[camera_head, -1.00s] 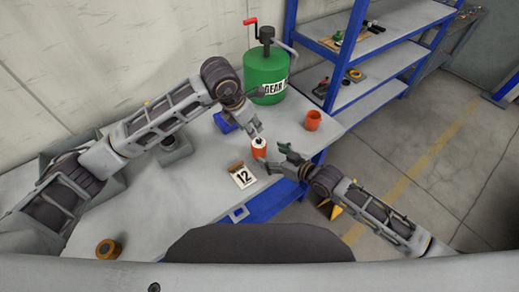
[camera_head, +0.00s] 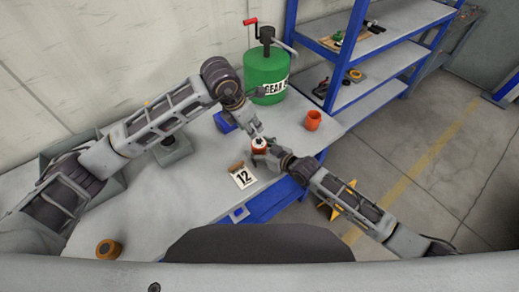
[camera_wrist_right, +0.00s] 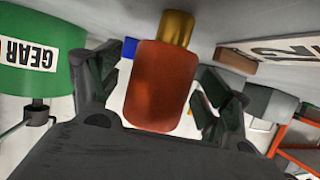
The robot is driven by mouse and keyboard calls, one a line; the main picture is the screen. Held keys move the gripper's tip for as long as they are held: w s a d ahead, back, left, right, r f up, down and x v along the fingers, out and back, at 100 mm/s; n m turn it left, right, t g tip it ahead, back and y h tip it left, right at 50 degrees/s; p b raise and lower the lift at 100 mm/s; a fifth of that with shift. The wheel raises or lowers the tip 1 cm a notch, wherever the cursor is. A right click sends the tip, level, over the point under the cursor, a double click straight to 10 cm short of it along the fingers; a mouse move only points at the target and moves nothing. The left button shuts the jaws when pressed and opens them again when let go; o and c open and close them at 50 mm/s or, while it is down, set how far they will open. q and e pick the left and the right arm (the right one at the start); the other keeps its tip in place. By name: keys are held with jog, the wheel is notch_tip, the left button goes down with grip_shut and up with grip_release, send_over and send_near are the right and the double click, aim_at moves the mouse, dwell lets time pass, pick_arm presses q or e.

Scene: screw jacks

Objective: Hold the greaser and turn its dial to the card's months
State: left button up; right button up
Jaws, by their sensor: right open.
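The greaser (camera_head: 259,149) is a small red-orange cylinder with a pale top, near the table's right edge. In the right wrist view the greaser (camera_wrist_right: 158,90) shows its red body and a brass end. A card (camera_head: 243,177) reading 12 lies in front of it. My left gripper (camera_head: 257,137) is at the greaser's top from behind; whether its fingers are closed there is too small to tell. My right gripper (camera_head: 270,155) is open, low at the greaser's right side. Its fingers (camera_wrist_right: 160,100) stand on both sides of the red body, with gaps visible.
A green gear-oil drum (camera_head: 266,75) with a red crank stands behind. An orange cup (camera_head: 313,120) is at the right edge of the table (camera_head: 205,190). A blue object (camera_head: 225,121) lies behind left. A blue shelf unit (camera_head: 355,78) stands at the back right.

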jog(key=shift+c, duration=0.3)
jog(key=c, duration=1.2)
